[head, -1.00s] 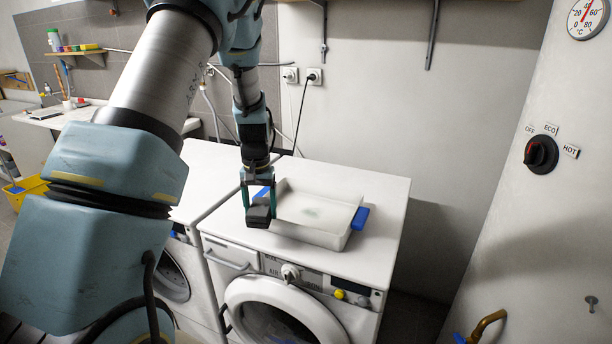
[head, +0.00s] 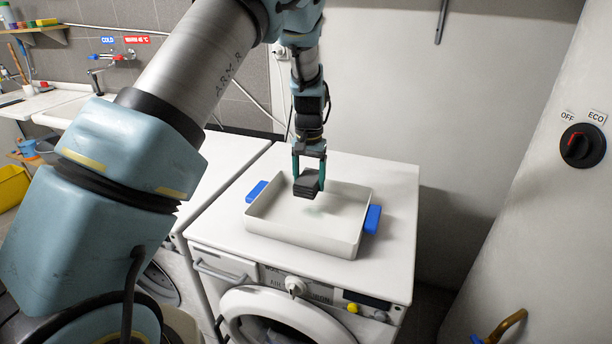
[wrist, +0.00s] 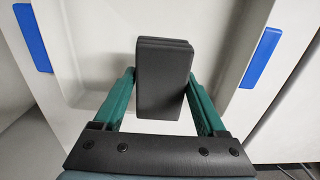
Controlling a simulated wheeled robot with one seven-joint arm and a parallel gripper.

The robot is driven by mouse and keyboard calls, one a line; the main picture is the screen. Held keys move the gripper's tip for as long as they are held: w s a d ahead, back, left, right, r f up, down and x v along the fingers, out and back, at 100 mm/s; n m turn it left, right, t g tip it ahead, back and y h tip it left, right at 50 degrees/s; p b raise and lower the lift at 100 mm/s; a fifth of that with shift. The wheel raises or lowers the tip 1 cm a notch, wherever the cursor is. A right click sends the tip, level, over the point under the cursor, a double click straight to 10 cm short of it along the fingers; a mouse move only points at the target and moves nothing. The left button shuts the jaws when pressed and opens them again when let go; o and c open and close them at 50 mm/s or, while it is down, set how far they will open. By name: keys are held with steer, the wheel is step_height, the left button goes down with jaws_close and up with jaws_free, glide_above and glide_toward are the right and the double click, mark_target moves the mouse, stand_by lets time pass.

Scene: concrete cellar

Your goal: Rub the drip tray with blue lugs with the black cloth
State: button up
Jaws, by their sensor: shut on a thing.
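The drip tray (head: 290,233) is a pale, shallow rectangular tray with a blue lug on each short side, on top of the right washing machine. Its blue lugs (wrist: 262,57) show at both sides in the wrist view. My gripper (head: 309,178) is shut on the black cloth (head: 306,186), a dark folded block. The cloth also shows between the green fingers in the wrist view (wrist: 164,80). It is over the inside of the tray, toward the back. I cannot tell whether it touches the tray floor. A faint greyish mark (head: 313,210) shows on the floor.
The tray stands on the white washing machine top (head: 392,190), with bare room around it. A second white machine (head: 222,160) adjoins on the left. A wall with a black dial (head: 582,146) stands at the right. A sink (head: 75,108) is at the far left.

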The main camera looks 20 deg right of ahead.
mark_target(308, 210)
steer(key=shift+f+b, duration=1.9)
steer(key=shift+f, duration=1.85)
steer(key=shift+s+d+r, duration=0.25)
steer(key=shift+s+d, duration=0.45)
steer(key=shift+d, duration=0.1)
steer(key=shift+c, duration=0.7)
steer(key=shift+s+d+f, duration=0.15)
steer(key=shift+s+f, duration=0.05)
steer(key=shift+s+d, duration=0.2)
steer(key=shift+s, duration=0.05)
steer(key=shift+s+d, duration=0.15)
steer(key=shift+w+a, duration=0.3)
steer(key=shift+w, duration=0.05)
steer(key=shift+w+a, duration=0.95)
steer(key=shift+a, duration=0.05)
steer(key=shift+w+a+r+p, duration=0.1)
steer(key=shift+r+p, duration=0.25)
steer(key=shift+p, duration=0.05)
step_height(308, 210, up, 2)
steer(key=shift+r, duration=0.1)
steer(key=shift+r+p, duration=0.3)
steer(key=shift+p, duration=0.15)
steer(key=shift+r+p, duration=1.5)
steer(key=shift+r, duration=0.95)
